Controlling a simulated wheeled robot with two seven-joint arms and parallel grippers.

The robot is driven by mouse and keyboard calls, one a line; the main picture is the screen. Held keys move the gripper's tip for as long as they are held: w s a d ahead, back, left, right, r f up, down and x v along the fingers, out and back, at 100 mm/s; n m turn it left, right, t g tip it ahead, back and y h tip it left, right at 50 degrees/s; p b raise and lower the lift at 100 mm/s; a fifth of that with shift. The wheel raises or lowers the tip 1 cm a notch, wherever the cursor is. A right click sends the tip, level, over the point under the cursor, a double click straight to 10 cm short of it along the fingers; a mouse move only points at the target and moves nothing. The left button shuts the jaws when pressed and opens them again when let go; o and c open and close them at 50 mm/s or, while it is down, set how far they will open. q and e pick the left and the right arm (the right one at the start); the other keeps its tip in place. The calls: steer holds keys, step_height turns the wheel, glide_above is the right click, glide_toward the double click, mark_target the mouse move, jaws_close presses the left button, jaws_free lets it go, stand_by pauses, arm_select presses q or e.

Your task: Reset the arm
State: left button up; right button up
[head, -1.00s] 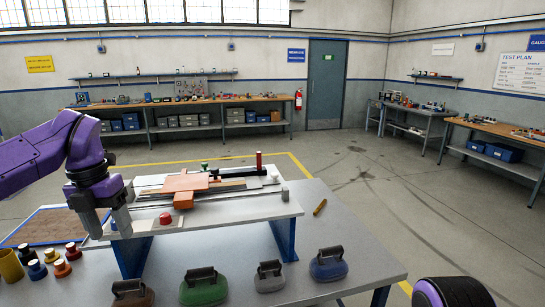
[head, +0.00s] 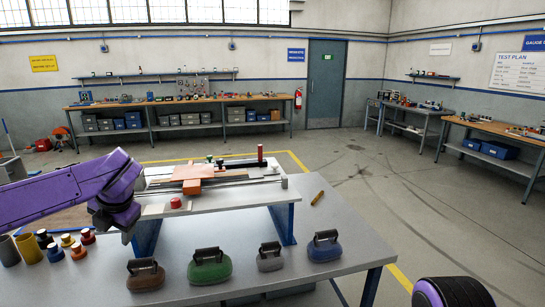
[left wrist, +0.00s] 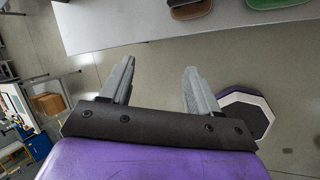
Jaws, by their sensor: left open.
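My left gripper (left wrist: 158,90) shows in the left wrist view with its two grey fingers apart and nothing between them. Beyond the fingers are the table's edge and bare floor. In the head view my purple left arm comes in from the left, and its wrist hangs beside the left end of the raised test rig (head: 245,195); the fingers are hidden there. The rig carries an orange block (head: 194,187), a flat orange-brown plate (head: 200,172), a red knob (head: 175,203), a dark bar and a red-topped post (head: 260,153). My right gripper is out of view.
On the grey table (head: 345,240) stand brown (head: 145,276), green (head: 209,268), grey (head: 270,259) and blue (head: 324,247) handled weights. Several coloured knobbed pegs (head: 67,241) and two cups (head: 28,248) stand at the left. A yellow-brown cylinder (head: 318,198) lies right of the rig.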

arm_select(q)
steer(key=s+d+f+m+t+y+b, duration=0.1)
steer(key=s+d+f+m+t+b, duration=0.2)
steer(key=f+m, duration=0.85)
steer(key=s+d+f+m+t, duration=0.3)
steer(key=d+f+m, duration=0.2)
steer(key=f, duration=1.4)
steer(key=s+f+m+g+b, duration=0.1)
steer(key=s+f+m+g, duration=0.1)
steer(key=s+f, duration=0.4)
steer(key=s+a+f+m+g+h+b, duration=0.1)
steer(key=s+f+m, duration=0.4)
steer(key=s, duration=0.9)
steer(key=s+f+m+g+h+b, duration=0.1)
steer(key=s+f+m+g, duration=0.2)
steer(key=s+f, duration=0.4)
steer(key=s+m, duration=0.1)
steer(key=s, duration=0.2)
steer(key=shift+s+a+f, duration=0.2)
steer(key=shift+a+f, duration=0.05)
steer(key=shift+a, duration=0.15)
